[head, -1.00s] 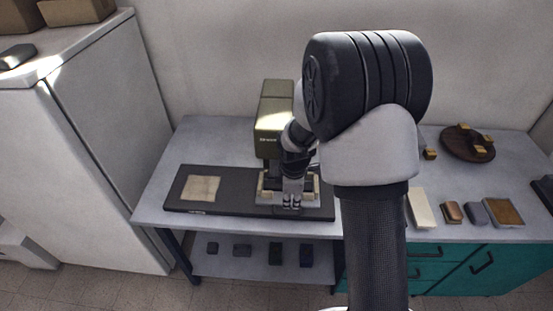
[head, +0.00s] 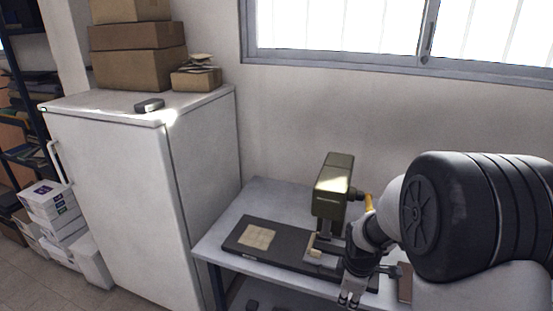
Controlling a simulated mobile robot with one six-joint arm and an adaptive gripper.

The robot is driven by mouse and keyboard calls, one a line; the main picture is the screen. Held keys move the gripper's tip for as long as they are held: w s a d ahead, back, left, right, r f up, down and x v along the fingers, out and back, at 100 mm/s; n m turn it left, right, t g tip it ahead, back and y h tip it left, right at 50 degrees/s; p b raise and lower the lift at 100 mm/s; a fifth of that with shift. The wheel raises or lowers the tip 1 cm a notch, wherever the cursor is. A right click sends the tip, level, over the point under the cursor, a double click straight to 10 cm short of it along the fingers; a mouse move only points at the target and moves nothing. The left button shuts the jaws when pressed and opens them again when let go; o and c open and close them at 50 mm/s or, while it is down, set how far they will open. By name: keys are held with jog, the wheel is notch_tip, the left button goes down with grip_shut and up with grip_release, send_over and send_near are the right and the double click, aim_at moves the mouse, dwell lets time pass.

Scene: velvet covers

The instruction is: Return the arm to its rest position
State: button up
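My gripper (head: 350,299) hangs at the lower right of the head view, at the end of my folded arm, pointing down near the front edge of the table. Its two fingers look slightly apart, with nothing visible between them, but they are small in the picture. My arm covers the right part of the table.
An olive-green machine (head: 333,190) stands on a dark base plate (head: 285,262) on the grey table (head: 232,215). A pale square (head: 257,238) lies on the plate. A white fridge (head: 115,190) with cardboard boxes (head: 135,68) on top stands at the left. White boxes (head: 55,205) sit on the floor.

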jog(key=s+a+r+m+t, duration=0.15)
jog(key=s+r+m, duration=0.5)
jog(key=r, duration=0.75)
jog(key=s+a+r+m, duration=0.1)
jog(key=s+r+m, duration=0.2)
jog(key=s, duration=0.5)
jog(key=s+a+r+m, duration=0.2)
jog(key=s+r+m, duration=0.1)
jog(key=s, duration=0.6)
jog(key=shift+a+t+y, duration=0.25)
jog(key=shift+t+y, duration=0.15)
jog(key=shift+t, duration=0.05)
jog(key=shift+s+d+m, duration=0.15)
jog(key=shift+m, duration=0.2)
